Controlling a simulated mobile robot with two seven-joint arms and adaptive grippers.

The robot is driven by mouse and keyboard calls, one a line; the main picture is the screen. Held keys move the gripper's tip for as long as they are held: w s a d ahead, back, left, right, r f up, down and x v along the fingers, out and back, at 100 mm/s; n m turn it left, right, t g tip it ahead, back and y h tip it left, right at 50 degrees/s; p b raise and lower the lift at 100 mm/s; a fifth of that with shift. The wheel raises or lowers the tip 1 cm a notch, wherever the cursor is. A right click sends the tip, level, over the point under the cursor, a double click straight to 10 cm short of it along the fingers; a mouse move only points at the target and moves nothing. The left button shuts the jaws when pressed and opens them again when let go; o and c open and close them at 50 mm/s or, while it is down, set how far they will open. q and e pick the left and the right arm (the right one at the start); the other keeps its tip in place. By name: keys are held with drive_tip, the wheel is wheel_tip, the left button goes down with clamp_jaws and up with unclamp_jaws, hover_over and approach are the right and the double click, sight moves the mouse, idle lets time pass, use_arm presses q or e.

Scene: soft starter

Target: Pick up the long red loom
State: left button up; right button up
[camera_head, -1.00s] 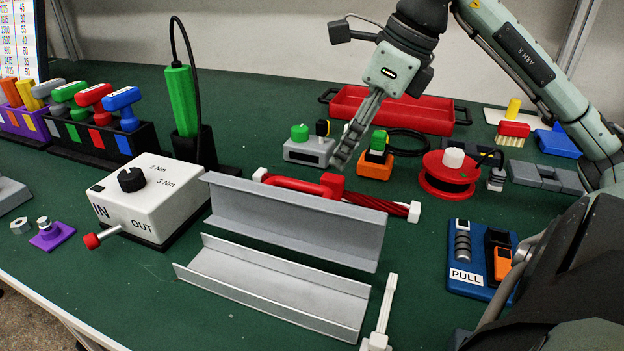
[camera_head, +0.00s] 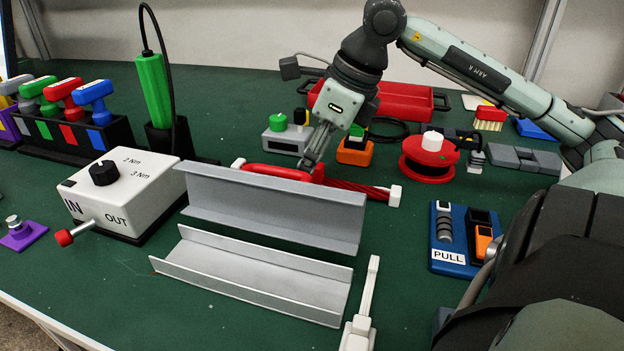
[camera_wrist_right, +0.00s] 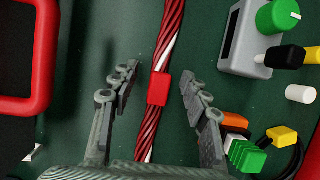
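The long red loom (camera_head: 350,187) is a twisted red bundle with white ends, lying on the green table behind the grey metal channels. Its left part is largely hidden behind a red rounded piece and the rear channel. In the right wrist view the loom (camera_wrist_right: 172,35) runs up the picture, with a red clip (camera_wrist_right: 158,88) around it. My right gripper (camera_head: 309,163) points down over the loom. In the wrist view its open fingers (camera_wrist_right: 160,78) are on either side of the loom near the clip, apart from it. My left gripper is not in view.
The rear channel (camera_head: 275,207) stands close in front of the loom. A red rounded frame (camera_wrist_right: 45,60) is left of it in the wrist view. Behind are a grey box (camera_head: 285,143) and an orange block (camera_head: 354,152). A red reel (camera_head: 428,160) is to the right.

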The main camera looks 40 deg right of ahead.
clamp_jaws()
